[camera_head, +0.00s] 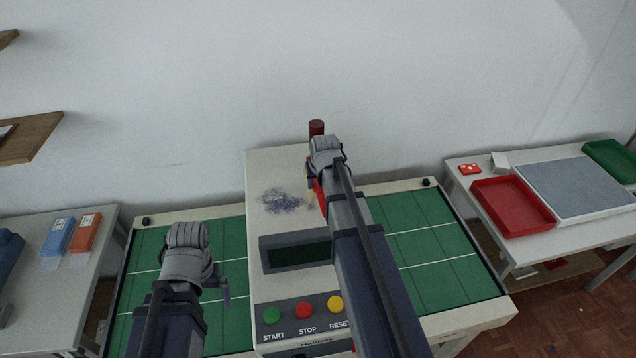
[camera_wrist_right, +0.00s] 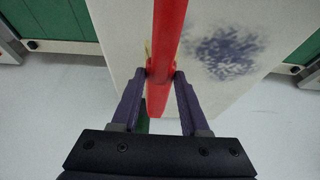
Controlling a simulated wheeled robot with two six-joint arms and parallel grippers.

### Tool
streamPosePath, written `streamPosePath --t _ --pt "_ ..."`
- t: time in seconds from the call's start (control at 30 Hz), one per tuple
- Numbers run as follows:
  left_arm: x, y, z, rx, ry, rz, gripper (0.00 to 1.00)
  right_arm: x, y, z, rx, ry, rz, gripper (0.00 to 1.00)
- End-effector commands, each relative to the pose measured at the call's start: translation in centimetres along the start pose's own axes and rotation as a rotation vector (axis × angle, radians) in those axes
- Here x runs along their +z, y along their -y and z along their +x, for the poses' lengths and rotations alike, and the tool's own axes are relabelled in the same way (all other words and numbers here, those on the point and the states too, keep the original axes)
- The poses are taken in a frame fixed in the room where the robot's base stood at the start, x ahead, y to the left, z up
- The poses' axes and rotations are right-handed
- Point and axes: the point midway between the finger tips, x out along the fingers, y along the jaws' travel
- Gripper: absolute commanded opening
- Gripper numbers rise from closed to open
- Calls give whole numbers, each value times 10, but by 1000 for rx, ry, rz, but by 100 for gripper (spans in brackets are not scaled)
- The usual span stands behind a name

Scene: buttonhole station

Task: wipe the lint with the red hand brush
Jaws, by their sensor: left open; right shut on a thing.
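The lint (camera_head: 283,201) is a dark blue-purple speckled patch on the cream top of the machine (camera_head: 262,165). It also shows in the right wrist view (camera_wrist_right: 224,52). My right gripper (camera_wrist_right: 160,78) is shut on the red hand brush (camera_wrist_right: 167,35), right of the lint in the head view. There, the arm hides most of the brush (camera_head: 319,197). A red cylindrical piece (camera_head: 316,127) shows beyond the gripper; I cannot tell whether it belongs to the brush. Brush contact with the top is unclear. My left gripper (camera_head: 224,285) is open over the left green mat.
The machine carries a dark display (camera_head: 285,255) and START, STOP and RESET buttons (camera_head: 304,309). Green mats flank it (camera_head: 440,245). A right table holds a red tray (camera_head: 510,207) and a grey board (camera_head: 573,188). A left table holds blue and orange boxes (camera_head: 84,233).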

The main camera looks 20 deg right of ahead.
Motion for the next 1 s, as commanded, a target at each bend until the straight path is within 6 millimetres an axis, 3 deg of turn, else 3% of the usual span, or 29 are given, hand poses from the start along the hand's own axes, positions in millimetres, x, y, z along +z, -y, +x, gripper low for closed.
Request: streamPosePath --t 1.0 --pt "-1 -1 14 0 0 0 100 6 5 13 0 0 0 0"
